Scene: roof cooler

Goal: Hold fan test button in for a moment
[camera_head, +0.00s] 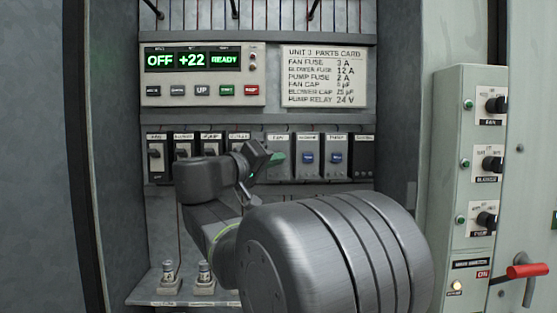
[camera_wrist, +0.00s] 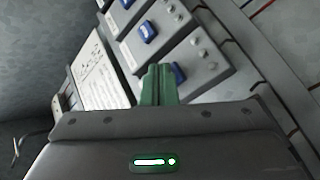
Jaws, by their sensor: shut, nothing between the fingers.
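The fan module (camera_head: 283,141) is the leftmost of three pale modules in the middle row in the head view. Its blue button is hidden there behind my fingers. In the wrist view a blue button (camera_wrist: 179,72) shows just right of the fingertips, partly covered by them. My gripper (camera_head: 276,158) is shut and empty, with green fingers in front of the fan module. The fingers also show in the wrist view (camera_wrist: 159,70). Whether the tips touch the button, or whether it is pressed in, I cannot tell.
The blower module (camera_head: 308,142) and pump module (camera_head: 335,142) stand to the right with blue buttons. Black switches (camera_head: 155,152) line the left. Above are the display panel (camera_head: 202,75), reading OFF, +22 and READY, and the parts card (camera_head: 324,77). A red-handled lever (camera_head: 527,271) sits lower right.

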